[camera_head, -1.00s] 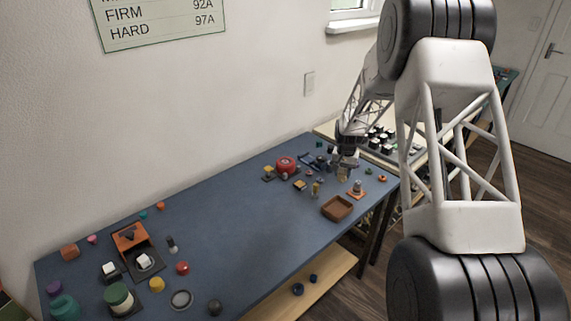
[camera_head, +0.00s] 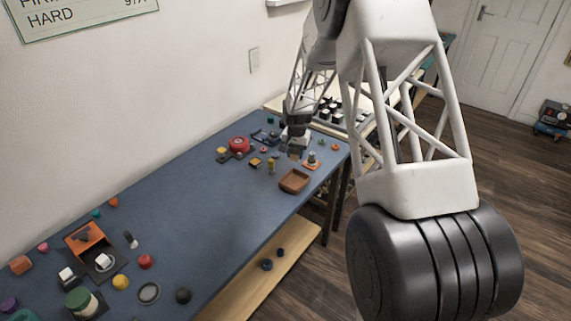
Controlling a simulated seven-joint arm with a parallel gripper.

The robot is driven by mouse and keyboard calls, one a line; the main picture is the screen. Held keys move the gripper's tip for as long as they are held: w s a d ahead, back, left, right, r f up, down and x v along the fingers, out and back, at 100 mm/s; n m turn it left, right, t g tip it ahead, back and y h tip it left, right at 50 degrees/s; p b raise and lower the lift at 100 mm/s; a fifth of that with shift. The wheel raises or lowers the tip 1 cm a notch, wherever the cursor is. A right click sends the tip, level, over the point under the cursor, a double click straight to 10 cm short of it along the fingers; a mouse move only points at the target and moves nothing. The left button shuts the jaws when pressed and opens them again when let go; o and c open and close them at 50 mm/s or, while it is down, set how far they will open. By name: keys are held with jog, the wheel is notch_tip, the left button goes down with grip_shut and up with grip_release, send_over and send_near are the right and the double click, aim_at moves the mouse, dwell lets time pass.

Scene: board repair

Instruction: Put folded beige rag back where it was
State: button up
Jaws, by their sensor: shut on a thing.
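My gripper (camera_head: 296,146) is at the far right end of the blue bench (camera_head: 200,190), low over the bench top. It is shut on a small pale tan thing (camera_head: 294,156) just under its fingers. This looks like the folded beige rag, but it is too small and partly hidden to make out its folds. I cannot tell whether it touches the bench. A brown open tray (camera_head: 294,181) sits just in front of the gripper, near the bench's front edge.
A red round thing (camera_head: 239,145) and several small parts crowd the bench around my gripper. An orange pad (camera_head: 311,164) lies right of it. A rack of dark and white pieces (camera_head: 335,113) stands behind. The bench's middle is clear. More items lie at the near left.

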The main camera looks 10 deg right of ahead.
jog(key=s+m, duration=0.1)
jog(key=s, duration=0.3)
jog(key=s+a+m, duration=0.1)
jog(key=s, duration=0.3)
jog(key=s+a+m, duration=0.1)
jog(key=s+m, duration=0.1)
jog(key=s, duration=0.2)
jog(key=shift+f, duration=0.4)
jog(key=shift+w, duration=0.15)
send_over(287, 164)
jog(key=shift+d+f, duration=0.1)
jog(key=shift+f, duration=0.65)
jog(key=shift+f, duration=1.75)
jog(key=shift+f, duration=0.2)
jog(key=o, duration=0.9)
jog(key=shift+r, duration=0.1)
